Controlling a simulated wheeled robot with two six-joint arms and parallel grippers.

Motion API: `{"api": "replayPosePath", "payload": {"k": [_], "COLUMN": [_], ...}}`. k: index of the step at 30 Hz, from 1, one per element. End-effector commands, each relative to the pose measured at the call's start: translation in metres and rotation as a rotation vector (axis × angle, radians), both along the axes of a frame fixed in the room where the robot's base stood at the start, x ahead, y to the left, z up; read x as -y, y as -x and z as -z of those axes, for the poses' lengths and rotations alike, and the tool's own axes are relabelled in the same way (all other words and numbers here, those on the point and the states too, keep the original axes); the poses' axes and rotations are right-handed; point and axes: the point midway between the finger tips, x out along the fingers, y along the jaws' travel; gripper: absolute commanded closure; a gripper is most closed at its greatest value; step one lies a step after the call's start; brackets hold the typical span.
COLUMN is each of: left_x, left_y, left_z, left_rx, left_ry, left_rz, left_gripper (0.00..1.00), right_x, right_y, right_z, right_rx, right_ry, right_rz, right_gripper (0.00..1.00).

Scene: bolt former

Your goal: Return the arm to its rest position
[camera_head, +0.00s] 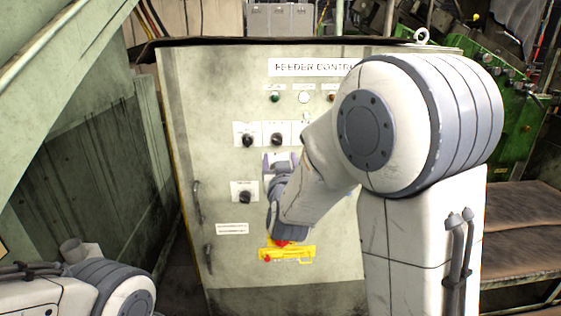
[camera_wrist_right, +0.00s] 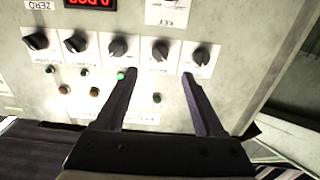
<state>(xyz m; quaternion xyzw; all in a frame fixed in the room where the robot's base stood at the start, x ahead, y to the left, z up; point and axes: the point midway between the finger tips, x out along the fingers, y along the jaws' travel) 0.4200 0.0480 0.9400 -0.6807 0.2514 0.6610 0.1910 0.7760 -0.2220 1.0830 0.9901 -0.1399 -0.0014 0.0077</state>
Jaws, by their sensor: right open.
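My right arm (camera_head: 400,130) reaches across the head view toward the front of the feeder control cabinet (camera_head: 220,85). My right gripper (camera_head: 281,160) is small there, in front of the panel and partly hidden by its own wrist. In the right wrist view the gripper (camera_wrist_right: 160,76) is open, with two dark fingers apart and nothing between them. Whether the fingertips touch anything is hard to tell. My left arm (camera_head: 110,290) shows only at the lower left of the head view, and its gripper is not visible.
The cabinet carries black knobs (camera_head: 277,139), another knob (camera_head: 245,197) and a red button (camera_head: 282,243) on a yellow plate. The right wrist view shows a row of knobs (camera_wrist_right: 118,46) and a red display (camera_wrist_right: 90,3). Green machinery (camera_head: 515,125) stands right; a sloped metal panel (camera_head: 80,140) stands left.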

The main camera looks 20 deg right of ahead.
Motion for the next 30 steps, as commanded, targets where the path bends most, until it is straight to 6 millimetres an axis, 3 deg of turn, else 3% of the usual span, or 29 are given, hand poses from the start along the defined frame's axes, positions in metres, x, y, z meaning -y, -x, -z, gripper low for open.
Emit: {"api": "replayPosePath", "payload": {"k": [11, 14, 17, 20, 24, 27, 30], "left_x": [0.000, 0.000, 0.000, 0.000, 0.000, 0.000, 0.000], "left_y": [0.000, 0.000, 0.000, 0.000, 0.000, 0.000, 0.000], "left_z": [-0.002, -0.009, -0.020, -0.032, -0.048, -0.059, -0.069], "left_rx": [0.000, 0.000, 0.000, 0.000, 0.000, 0.000, 0.000], "left_ry": [0.000, 0.000, 0.000, 0.000, 0.000, 0.000, 0.000], "left_rz": [0.000, 0.000, 0.000, 0.000, 0.000, 0.000, 0.000], "left_gripper": [0.50, 0.50, 0.50, 0.50, 0.50, 0.50, 0.50], "right_x": [-0.007, -0.032, -0.078, -0.130, -0.185, -0.207, -0.211], "right_y": [0.000, 0.003, 0.017, 0.049, 0.116, 0.176, 0.237], "right_z": [0.000, 0.004, 0.014, 0.029, 0.050, 0.059, 0.064], "right_rx": [-0.015, -0.087, -0.230, -0.423, -0.714, -0.926, -1.134], "right_ry": [-0.006, -0.035, -0.076, -0.103, -0.098, -0.059, 0.004], "right_rz": [-0.019, -0.091, -0.219, -0.370, -0.552, -0.656, -0.725], "right_gripper": [0.29, 0.29, 0.29, 0.29, 0.29, 0.29, 0.29]}}
